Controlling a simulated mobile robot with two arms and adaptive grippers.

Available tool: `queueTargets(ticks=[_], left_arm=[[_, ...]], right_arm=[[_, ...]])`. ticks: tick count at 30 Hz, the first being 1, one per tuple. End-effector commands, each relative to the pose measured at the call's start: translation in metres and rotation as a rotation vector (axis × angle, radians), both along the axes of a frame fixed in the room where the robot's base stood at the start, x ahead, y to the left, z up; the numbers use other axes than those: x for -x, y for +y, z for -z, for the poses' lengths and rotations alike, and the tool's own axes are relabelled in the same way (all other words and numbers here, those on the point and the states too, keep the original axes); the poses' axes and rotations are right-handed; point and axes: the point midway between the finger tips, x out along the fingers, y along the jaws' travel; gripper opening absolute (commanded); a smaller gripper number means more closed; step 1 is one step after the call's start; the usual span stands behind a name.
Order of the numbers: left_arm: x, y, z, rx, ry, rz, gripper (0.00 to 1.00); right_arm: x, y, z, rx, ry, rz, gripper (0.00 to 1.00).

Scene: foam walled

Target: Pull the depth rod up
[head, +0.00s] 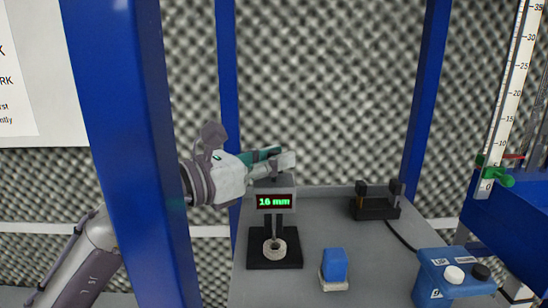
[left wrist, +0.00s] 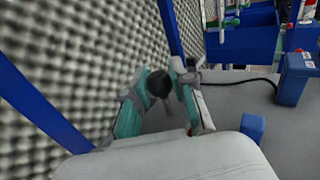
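The depth gauge's grey head (head: 275,201) carries a green "16 mm" readout and stands on a black base (head: 288,259). The depth rod (head: 268,227) comes down below the head toward a pale ring-shaped piece (head: 274,249) on the base. My left gripper (head: 288,158) is at the top of the gauge, reaching in from the left. In the left wrist view a round black knob (left wrist: 159,83) lies between the fingers of my left gripper (left wrist: 164,76). The fingers look apart, with a small gap at the right; contact at the left is unclear. My right gripper is not in view.
A blue block on a pale base (head: 334,267), a black two-post stand (head: 375,203) and a blue box with knobs (head: 453,278) share the grey table (head: 305,288). A ruled scale (head: 508,100) stands at the right. Blue posts (head: 130,150) and foam walls enclose the area.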

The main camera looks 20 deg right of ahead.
Motion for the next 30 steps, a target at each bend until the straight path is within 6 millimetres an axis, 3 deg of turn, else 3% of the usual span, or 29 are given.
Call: queueTargets(ticks=[10, 19, 27, 28, 30], left_arm=[[0.000, 0.000, -0.001, 0.000, 0.000, 0.000, 0.00], [0.000, 0.000, -0.039, 0.000, -0.002, -0.001, 0.00], [0.000, 0.000, -0.040, 0.000, 0.000, 0.000, 0.00], [0.000, 0.000, -0.040, 0.000, 0.000, 0.000, 0.27], [0.000, 0.000, -0.040, 0.000, 0.000, 0.000, 0.38]], right_arm=[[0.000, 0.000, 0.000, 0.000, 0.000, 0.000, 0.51], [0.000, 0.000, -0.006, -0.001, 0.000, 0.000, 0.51], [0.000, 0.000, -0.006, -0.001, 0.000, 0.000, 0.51], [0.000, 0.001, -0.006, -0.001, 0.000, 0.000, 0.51], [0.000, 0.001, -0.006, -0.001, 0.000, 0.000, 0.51]])
